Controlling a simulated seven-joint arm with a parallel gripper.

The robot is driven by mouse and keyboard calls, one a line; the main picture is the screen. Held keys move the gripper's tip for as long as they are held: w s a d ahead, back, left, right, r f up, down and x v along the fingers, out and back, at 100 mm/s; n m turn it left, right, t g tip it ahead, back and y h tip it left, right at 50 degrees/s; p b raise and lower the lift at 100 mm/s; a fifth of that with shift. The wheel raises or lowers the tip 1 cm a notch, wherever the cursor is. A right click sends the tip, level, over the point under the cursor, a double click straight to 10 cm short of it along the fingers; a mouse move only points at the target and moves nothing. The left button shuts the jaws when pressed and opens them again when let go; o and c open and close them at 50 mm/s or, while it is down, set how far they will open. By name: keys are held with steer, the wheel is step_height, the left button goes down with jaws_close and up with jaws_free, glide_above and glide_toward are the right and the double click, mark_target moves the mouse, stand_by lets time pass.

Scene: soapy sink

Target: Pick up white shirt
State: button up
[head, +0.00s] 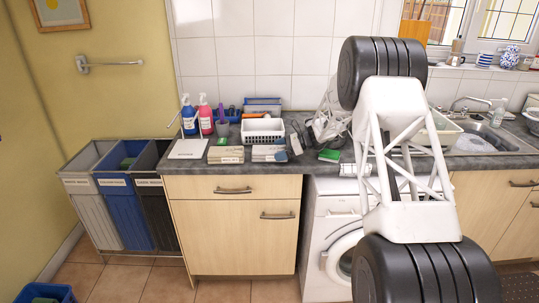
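I cannot make out a white shirt anywhere in the head view. My arm (405,165), white lattice with black ribbed joints, stands across the right middle and covers part of the counter and washing machine. Behind it, a further white lattice part (331,112), apparently my forearm, slopes down toward the counter. Dark shapes at its lower end may be my gripper, but they are too small and cluttered to show fingers. I cannot tell whether it is open or holds anything. A white basin (446,128) by the sink is partly hidden by my arm; its contents are unclear.
The dark counter (208,165) carries a white basket (263,131), blue and pink pump bottles (205,115), packs (226,155) and a green item (329,155). A metal sink (472,142) lies right. Below are a washing machine (325,225) and, left, several bins (122,205).

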steer(key=c, duration=0.8)
steer(key=shift+r, duration=0.2)
steer(key=shift+r, duration=1.55)
steer(key=shift+s+r, duration=0.1)
steer(key=shift+s, duration=0.2)
steer(key=s+d+r, duration=0.1)
steer(key=s+d, duration=0.1)
steer(key=s, duration=1.3)
steer(key=shift+s+r, duration=0.15)
